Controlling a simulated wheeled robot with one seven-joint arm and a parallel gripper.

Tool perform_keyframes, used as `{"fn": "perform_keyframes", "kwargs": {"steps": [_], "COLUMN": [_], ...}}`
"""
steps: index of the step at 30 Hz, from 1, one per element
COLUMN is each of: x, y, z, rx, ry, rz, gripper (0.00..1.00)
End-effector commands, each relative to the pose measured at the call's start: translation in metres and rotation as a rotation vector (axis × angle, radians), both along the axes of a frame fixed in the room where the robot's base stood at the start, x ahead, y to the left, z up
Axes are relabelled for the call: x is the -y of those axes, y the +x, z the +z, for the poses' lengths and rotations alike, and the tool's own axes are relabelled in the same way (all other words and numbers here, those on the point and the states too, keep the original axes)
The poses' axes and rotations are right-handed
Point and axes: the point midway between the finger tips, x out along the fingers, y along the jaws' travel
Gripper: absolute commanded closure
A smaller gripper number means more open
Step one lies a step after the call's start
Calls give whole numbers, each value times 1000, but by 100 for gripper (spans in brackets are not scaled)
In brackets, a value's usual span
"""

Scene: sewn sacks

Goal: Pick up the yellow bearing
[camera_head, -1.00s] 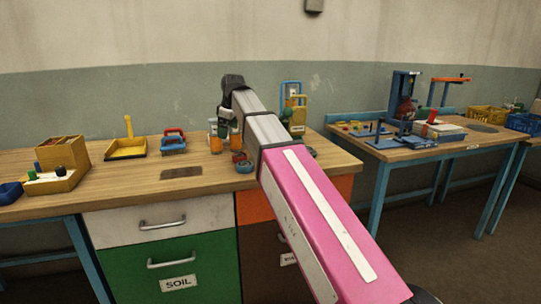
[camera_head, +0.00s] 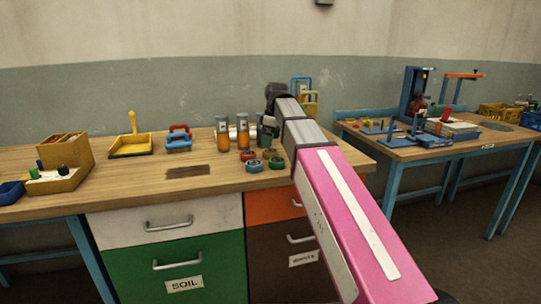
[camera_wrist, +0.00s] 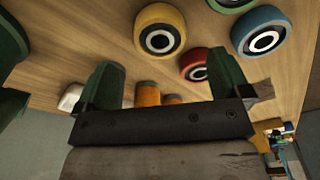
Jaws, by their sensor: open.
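The yellow bearing (camera_wrist: 160,30) is a thick ring with a dark and white centre, lying on the wooden bench top in the wrist view. My gripper (camera_wrist: 167,60) is open and empty, with its dark green fingers apart. The yellow bearing shows beyond the fingertips, between their lines, and is not held. A red bearing (camera_wrist: 193,64) lies beside it, nearer the right finger. A teal bearing (camera_wrist: 263,30) lies further right. In the head view I cannot make out the yellow bearing; my arm covers part of that bench.
Two orange bottles (camera_head: 223,133) stand behind the bearings, left of my arm. A red bearing (camera_head: 248,155), a teal one (camera_head: 254,166) and a green one (camera_head: 277,163) sit close together. A yellow dustpan (camera_head: 132,145) lies further left. The bench front is mostly clear.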

Motion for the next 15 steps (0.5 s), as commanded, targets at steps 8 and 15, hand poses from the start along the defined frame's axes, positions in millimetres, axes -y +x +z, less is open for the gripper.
{"fn": "perform_keyframes", "kwargs": {"steps": [8, 15], "x": [1, -2], "y": [-2, 0], "z": [-30, -50], "rx": [-1, 0], "ry": [-1, 0], "rz": [0, 0], "gripper": [5, 5]}}
